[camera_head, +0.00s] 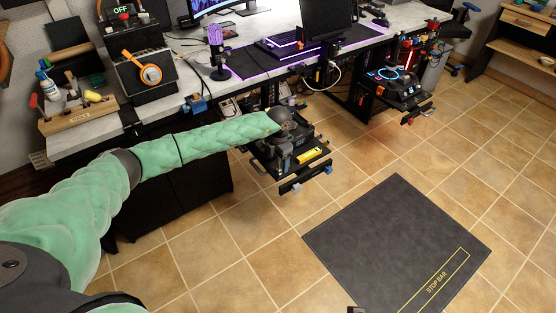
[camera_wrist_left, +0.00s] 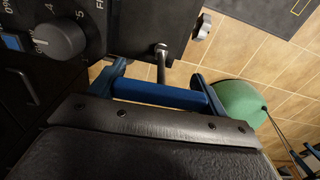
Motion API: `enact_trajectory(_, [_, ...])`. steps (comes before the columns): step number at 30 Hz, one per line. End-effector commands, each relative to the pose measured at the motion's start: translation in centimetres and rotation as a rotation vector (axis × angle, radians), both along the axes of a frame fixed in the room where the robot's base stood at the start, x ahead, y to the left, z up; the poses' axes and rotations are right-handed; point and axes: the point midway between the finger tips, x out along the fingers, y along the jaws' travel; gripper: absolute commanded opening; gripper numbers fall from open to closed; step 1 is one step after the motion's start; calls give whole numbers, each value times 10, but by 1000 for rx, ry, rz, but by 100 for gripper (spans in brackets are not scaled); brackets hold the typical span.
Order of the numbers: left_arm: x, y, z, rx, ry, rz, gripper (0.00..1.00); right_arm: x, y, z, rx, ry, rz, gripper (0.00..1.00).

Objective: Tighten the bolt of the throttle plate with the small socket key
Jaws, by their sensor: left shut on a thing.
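My left arm reaches across the head view to a black throttle unit on a bracket (camera_head: 308,170) below the desk's front edge. My left gripper (camera_wrist_left: 160,76) shows in the left wrist view with blue fingers, shut on the small socket key (camera_wrist_left: 162,66). The shaft's round end lies close against the black throttle plate (camera_wrist_left: 125,28). I cannot tell whether it sits on the bolt, which I cannot make out. In the head view my wrist hides the key.
A grey knob (camera_wrist_left: 60,40) with a numbered scale stands on the panel near the gripper. A second unit (camera_head: 400,88) hangs farther right under the desk (camera_head: 290,80). A dark floor mat (camera_head: 385,245) lies in front. The tiled floor around it is clear.

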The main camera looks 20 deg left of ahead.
Motion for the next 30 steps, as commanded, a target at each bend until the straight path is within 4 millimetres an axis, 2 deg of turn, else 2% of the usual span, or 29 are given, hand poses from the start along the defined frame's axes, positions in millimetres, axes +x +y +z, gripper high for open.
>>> enact_trajectory(6, [1,1,-1,0,-1,-88,44,0,0,-10,0,0,0,36])
enact_trajectory(20, [1,1,0,1,0,-120,44,0,0,-12,0,0,0,36])
enact_trajectory(30, [1,2,0,0,-1,-239,44,0,0,-23,0,0,0,36])
